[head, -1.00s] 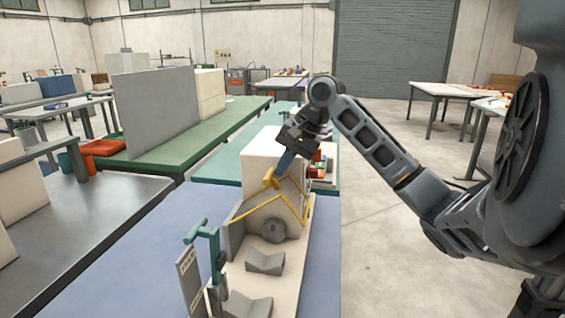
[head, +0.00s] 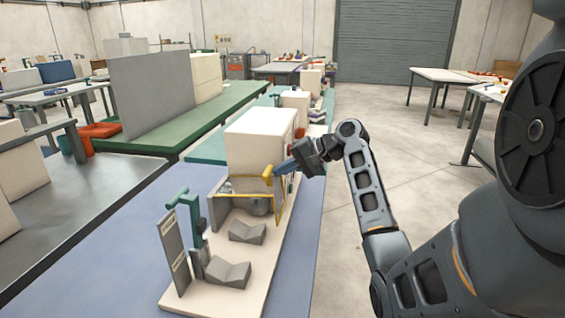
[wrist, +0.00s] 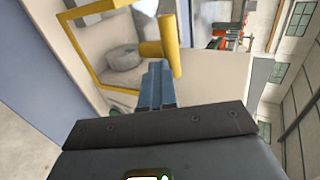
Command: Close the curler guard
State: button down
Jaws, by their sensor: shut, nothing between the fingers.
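The curler guard (head: 238,196), a yellow frame, hangs nearly upright in front of the white machine housing (head: 259,142) in the head view. A round grey part (head: 260,205) shows behind it. The guard's yellow frame (wrist: 173,40) fills the upper left of the wrist view, with a stubby yellow handle (wrist: 151,48). My gripper (head: 280,170) is shut and empty, its blue fingers at the handle on the guard's upper right. In the wrist view the fingertips (wrist: 157,68) lie just beside the handle; I cannot tell whether they touch.
Grey V-shaped blocks (head: 229,274) stand on the machine's cream base (head: 190,299). A green post (head: 194,220) and an upright grey plate (head: 174,258) stand at its front left. The blue bench (head: 110,265) is clear to the left, and open floor lies to the right.

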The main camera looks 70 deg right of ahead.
aim_at(279, 186)
jog(key=shift+s+f+t+b, duration=0.25)
jog(key=shift+f+t+b, duration=0.4)
jog(key=shift+f, duration=0.6)
jog(key=shift+s+f+t+b, duration=0.25)
jog(key=shift+f+t+b, duration=0.15)
jog(key=shift+f+t, duration=0.65)
jog(key=shift+f, duration=0.2)
jog(key=shift+r, duration=0.1)
